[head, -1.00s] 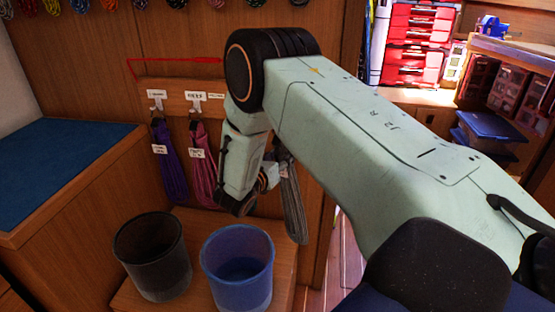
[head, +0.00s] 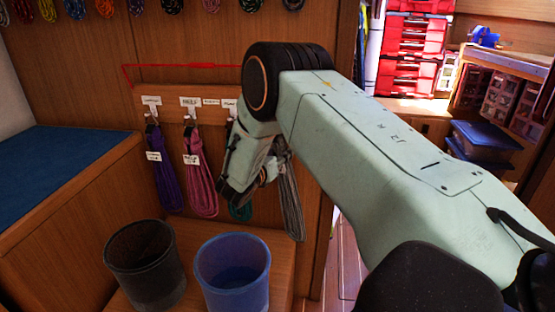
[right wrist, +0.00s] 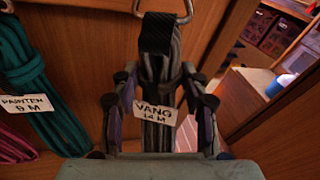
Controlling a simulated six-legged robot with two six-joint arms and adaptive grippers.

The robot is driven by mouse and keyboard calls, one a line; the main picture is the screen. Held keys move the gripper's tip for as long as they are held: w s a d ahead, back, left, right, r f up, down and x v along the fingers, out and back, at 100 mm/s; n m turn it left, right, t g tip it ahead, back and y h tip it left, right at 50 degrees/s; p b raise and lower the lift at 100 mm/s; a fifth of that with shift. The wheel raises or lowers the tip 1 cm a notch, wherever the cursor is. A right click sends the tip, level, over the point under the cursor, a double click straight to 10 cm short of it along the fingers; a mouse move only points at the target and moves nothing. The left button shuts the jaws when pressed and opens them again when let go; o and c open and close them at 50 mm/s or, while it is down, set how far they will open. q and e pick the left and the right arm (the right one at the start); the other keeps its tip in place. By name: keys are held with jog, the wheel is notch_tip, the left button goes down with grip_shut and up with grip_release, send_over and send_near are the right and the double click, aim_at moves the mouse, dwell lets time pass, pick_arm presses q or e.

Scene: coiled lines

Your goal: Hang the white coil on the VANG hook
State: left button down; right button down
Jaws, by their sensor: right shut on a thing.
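The coil shows as grey line with a dark band at its top, and its tag (right wrist: 157,114) reads VANG 14 M. In the head view the coil (head: 291,205) hangs down below my right gripper (head: 258,177). In the right wrist view my right gripper (right wrist: 162,118) is shut on the coil (right wrist: 160,72), with fingers on both sides. A metal hook (right wrist: 138,8) shows at the top edge, on both sides of the dark band. I cannot tell whether the loop bears on it. The VANG hook's label is not readable. My left gripper is out of view.
A hook board (head: 170,101) carries a purple coil (head: 166,180), a pink coil (head: 201,180) and a teal coil (right wrist: 35,85) tagged PAINTER 9 M. Below stand a black bin (head: 145,265) and a blue bin (head: 233,275). A blue-topped counter (head: 60,170) is at left.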

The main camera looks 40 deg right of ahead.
jog(key=shift+w+d+f+b, duration=0.1)
jog(key=shift+w+d+b, duration=0.25)
jog(key=shift+d, duration=0.1)
jog(key=shift+w+d, duration=0.25)
jog(key=shift+d, duration=0.05)
jog(key=shift+w+d+f+b, duration=0.4)
jog(key=shift+d+f+b, duration=0.05)
jog(key=shift+f+b, duration=0.05)
jog(key=c, duration=0.6)
grip_release()
jog(key=shift+s+f, duration=0.1)
jog(key=shift+f, duration=0.05)
